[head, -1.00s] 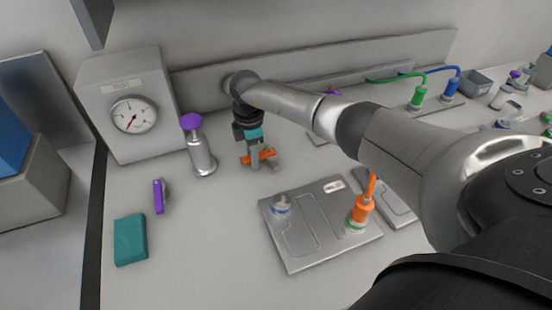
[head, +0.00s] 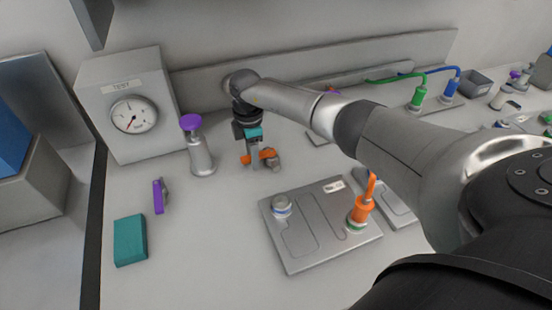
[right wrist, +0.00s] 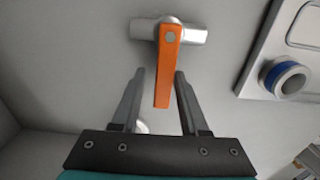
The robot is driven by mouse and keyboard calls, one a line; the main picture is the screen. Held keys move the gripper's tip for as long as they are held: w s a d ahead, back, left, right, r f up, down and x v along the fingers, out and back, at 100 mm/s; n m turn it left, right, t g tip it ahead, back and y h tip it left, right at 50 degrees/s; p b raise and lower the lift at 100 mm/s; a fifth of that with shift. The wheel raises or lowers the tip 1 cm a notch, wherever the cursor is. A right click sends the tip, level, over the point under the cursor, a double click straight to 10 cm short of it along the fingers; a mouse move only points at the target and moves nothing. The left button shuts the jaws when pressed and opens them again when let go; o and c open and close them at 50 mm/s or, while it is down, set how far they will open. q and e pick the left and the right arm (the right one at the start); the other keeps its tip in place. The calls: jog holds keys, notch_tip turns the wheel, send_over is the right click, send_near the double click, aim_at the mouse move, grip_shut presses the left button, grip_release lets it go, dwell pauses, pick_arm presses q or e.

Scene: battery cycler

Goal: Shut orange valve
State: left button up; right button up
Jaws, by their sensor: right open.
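The orange valve has an orange lever handle (right wrist: 164,75) on a silver body (right wrist: 194,35). In the right wrist view the lever lies across the body, at about a right angle. My right gripper (right wrist: 160,72) is open, with one finger on each side of the lever and a gap to both. In the head view the right gripper (head: 252,157) points down at the valve and hides part of the lever (head: 267,153); the silver body (head: 273,161) shows beside it. My left gripper is not in view.
A silver cylinder with a purple knob (head: 201,155) stands left of the gripper, and a gauge box (head: 150,140) behind it. A purple-handled valve (head: 158,195) and teal block (head: 130,240) lie at left. A grey plate (head: 300,255) lies in front, right.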

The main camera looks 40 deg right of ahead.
jog(key=r+p, duration=0.7)
jog(key=r, duration=0.1)
jog(key=shift+w, duration=0.2)
jog(key=shift+f, duration=0.1)
